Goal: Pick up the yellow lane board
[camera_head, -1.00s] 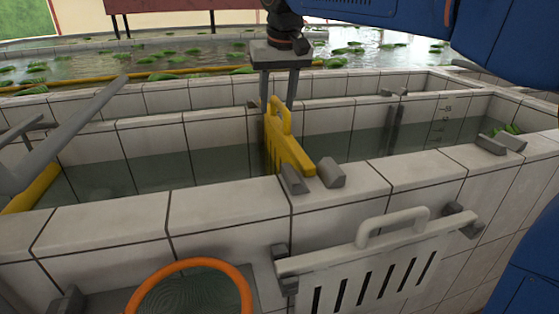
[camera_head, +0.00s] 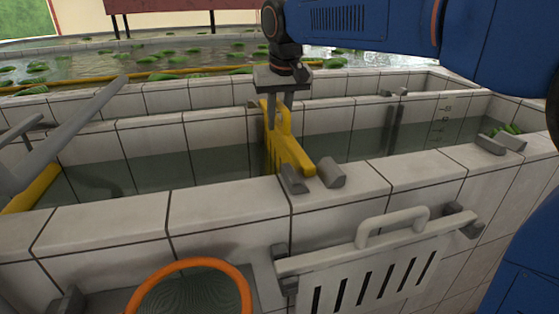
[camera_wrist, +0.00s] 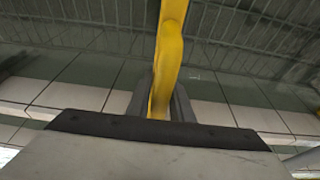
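The yellow lane board (camera_head: 288,153) stands upright between two grey blocks on the near tiled wall of the basin, its lower part hidden in the channel. My gripper (camera_head: 278,122) is above the board at its raised handle, pointing down. In the wrist view the two grey fingers flank the yellow board (camera_wrist: 172,45) and look closed against its sides. The fingertips are partly hidden by the board and the gripper body.
A white slotted board (camera_head: 375,270) with a handle hangs on the front wall. An orange-rimmed round net (camera_head: 190,262) is at the lower left. Grey rails (camera_head: 75,125) cross the left side. Water basins with green leaves lie behind.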

